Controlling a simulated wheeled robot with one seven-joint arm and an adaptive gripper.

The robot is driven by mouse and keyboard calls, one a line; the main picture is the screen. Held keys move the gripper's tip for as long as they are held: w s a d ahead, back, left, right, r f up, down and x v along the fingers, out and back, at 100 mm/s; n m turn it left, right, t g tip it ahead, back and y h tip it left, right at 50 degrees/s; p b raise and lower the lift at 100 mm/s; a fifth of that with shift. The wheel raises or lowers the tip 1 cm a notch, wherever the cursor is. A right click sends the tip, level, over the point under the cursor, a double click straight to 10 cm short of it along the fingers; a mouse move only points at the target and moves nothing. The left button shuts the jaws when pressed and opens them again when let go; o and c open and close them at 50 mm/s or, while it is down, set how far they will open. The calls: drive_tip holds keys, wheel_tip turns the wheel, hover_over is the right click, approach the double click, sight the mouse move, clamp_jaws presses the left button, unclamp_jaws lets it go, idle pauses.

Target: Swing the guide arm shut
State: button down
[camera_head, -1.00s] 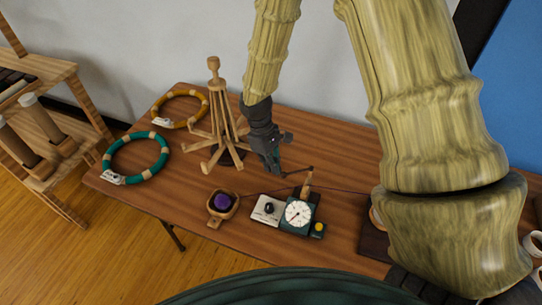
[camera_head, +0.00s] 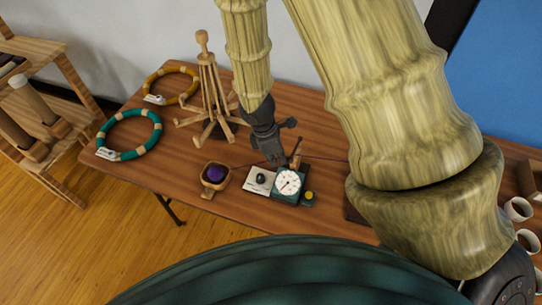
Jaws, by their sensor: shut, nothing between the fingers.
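A dark green meter (camera_head: 288,184) with a white round dial stands on the table, with a yellow knob at its right. A short wooden post (camera_head: 296,156) rises behind the dial. The guide arm cannot be made out clearly; my gripper and the post cover that spot. My gripper (camera_head: 280,162) is dark, points down and is shut and empty, just left of the post and behind the dial. I cannot tell whether it touches the post or the guide arm. A purple yarn ball (camera_head: 215,173) sits in a wooden bowl (camera_head: 210,190) left of the meter, with a thin strand running right.
A white plate with a black knob (camera_head: 260,180) adjoins the meter. A wooden yarn swift (camera_head: 208,95) stands behind. Teal (camera_head: 130,133) and mustard (camera_head: 170,84) yarn rings lie at left on the table (camera_head: 170,165). White cups (camera_head: 518,209) stand far right.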

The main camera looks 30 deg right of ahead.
drive_tip(key=shift+s+d, duration=0.2)
drive_tip(key=shift+s, duration=0.2)
idle(0.4)
drive_tip(key=shift+w, duration=0.1)
drive_tip(key=shift+w+d+r+p, duration=0.1)
drive_tip(key=shift+w+d+p, duration=0.1)
drive_tip(key=shift+d+p, duration=0.3)
drive_tip(key=w+a+r+b, duration=0.1)
drive_tip(key=a+r, duration=0.5)
drive_tip(key=r, duration=0.4)
drive_tip(key=shift+w+a+r, duration=0.2)
drive_tip(key=shift+w+a, duration=0.05)
drive_tip(key=shift+a, duration=0.1)
